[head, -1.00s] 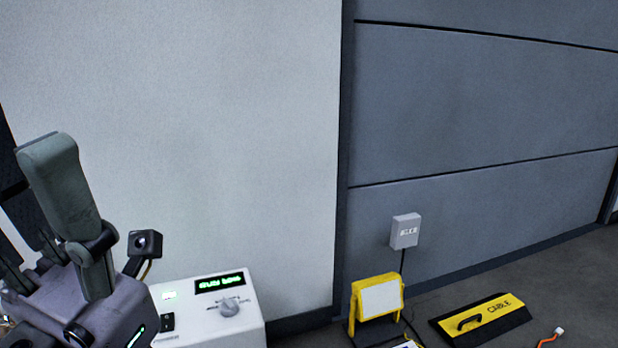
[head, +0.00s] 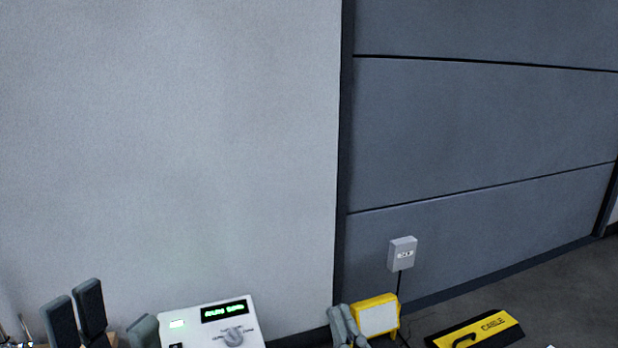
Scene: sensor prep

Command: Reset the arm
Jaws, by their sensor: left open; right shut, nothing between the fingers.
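My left gripper (head: 112,318) is at the bottom left of the head view, with dark finger pads and a grey finger standing upright and apart. It is open, and nothing shows between the fingers. It is just left of a white control box (head: 198,335) with a lit green display and a grey knob. My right gripper (head: 346,326) is at the bottom centre, its grey fingers together and empty. It overlaps the left edge of a yellow stand with a white panel (head: 377,320). The arms below both grippers are cut off by the frame's edge.
A small grey box (head: 402,253) with a cable hangs on the panelled wall. A yellow and black cable ramp (head: 490,326) lies at the lower right. Thin metal prongs (head: 24,330) show at the bottom left corner. The wall area above is clear.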

